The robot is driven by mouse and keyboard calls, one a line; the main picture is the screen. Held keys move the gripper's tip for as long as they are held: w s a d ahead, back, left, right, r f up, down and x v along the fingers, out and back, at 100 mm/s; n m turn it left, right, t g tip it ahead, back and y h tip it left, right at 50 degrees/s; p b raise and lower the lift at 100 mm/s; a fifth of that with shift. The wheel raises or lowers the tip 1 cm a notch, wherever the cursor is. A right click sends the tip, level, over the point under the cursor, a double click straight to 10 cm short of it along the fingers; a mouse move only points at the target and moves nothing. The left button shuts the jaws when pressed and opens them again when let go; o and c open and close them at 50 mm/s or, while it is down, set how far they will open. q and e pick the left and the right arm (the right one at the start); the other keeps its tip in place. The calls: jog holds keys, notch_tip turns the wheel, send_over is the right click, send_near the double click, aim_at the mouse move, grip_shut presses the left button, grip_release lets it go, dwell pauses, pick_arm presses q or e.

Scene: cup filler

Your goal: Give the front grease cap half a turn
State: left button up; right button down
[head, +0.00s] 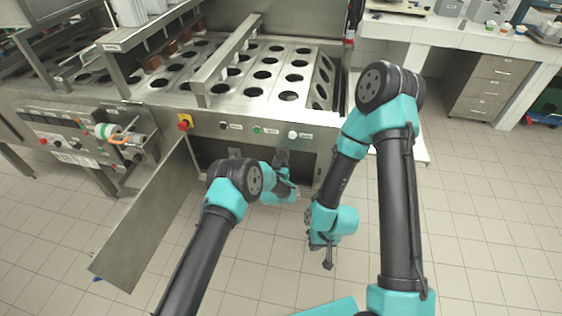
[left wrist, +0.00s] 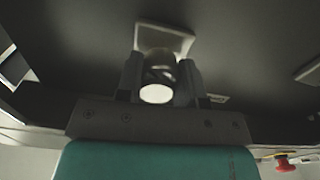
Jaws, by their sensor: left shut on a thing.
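The front grease cap (left wrist: 156,92) is a dark round cylinder with a pale end face, standing out from a light square plate (left wrist: 176,40) in the left wrist view. My left gripper (left wrist: 160,76) has one finger on each side of it and is shut on it. In the head view my left gripper (head: 282,158) reaches into the open cabinet under the machine, where the cap is hidden. My right gripper (head: 328,258) hangs in front of the machine, clear of it; its jaw opening is too small to tell.
The open cabinet door (head: 140,225) stands out to the left of my left arm. The machine's top has rows of cup holes (head: 263,75). A row of buttons (head: 258,129) lies above the cabinet. The tiled floor at right is clear.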

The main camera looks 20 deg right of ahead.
pick_arm(q)
jog(key=m, duration=1)
jog(key=shift+m, duration=0.3)
dwell(0.4)
jog(key=o, duration=0.9)
jog(key=v, duration=1.7)
jog(key=shift+s+a, duration=0.1)
jog(key=shift+s, duration=0.1)
jog(key=shift+a, duration=0.1)
